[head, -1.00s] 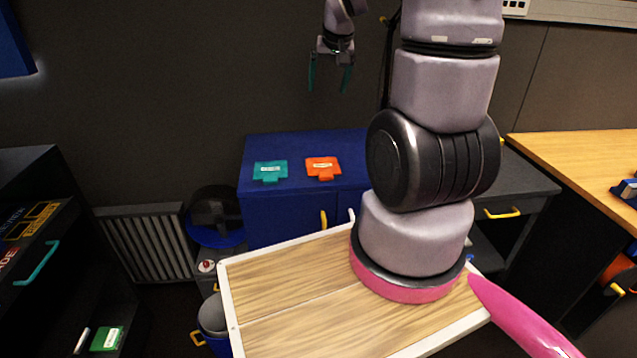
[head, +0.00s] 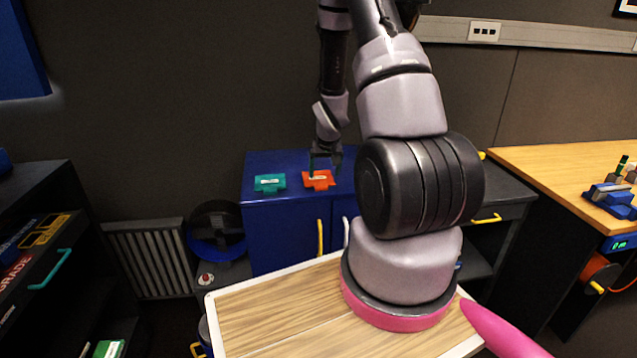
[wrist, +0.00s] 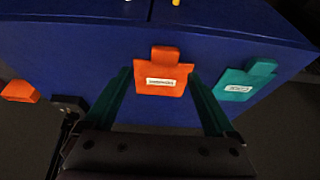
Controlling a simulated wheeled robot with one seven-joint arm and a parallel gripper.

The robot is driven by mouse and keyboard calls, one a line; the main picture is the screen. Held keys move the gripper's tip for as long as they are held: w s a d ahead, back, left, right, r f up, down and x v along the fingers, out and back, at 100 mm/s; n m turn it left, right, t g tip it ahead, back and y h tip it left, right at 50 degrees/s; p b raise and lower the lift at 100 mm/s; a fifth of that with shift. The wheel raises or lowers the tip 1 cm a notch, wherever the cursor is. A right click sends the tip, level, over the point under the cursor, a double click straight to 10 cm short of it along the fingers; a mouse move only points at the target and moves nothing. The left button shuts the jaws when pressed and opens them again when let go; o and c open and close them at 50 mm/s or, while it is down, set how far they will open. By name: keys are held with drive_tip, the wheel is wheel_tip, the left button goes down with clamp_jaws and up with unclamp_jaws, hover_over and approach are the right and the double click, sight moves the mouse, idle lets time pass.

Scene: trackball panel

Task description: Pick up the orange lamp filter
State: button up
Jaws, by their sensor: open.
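The orange lamp filter (head: 318,180) lies flat on top of the blue cabinet (head: 280,160). It is a flat plate with a tab and a white label. In the wrist view the orange filter (wrist: 161,80) appears between and ahead of my two green fingers. My gripper (head: 325,168) is above the filter in the head view, and its fingers (wrist: 165,100) are spread apart with nothing held. From these views I cannot tell the exact height gap or whether a finger touches the filter.
A teal filter (head: 269,183) lies on the cabinet just left of the orange one; it also shows in the wrist view (wrist: 243,80). Another orange object (wrist: 20,91) shows at the wrist view's left. A wooden-topped surface (head: 280,310) is in front of the cabinet.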

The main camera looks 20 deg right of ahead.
sight(321, 185)
drive_tip(key=x, duration=0.5)
drive_tip(key=shift+a+f, duration=0.25)
drive_tip(key=shift+a, duration=0.1)
drive_tip(key=c, duration=1.3)
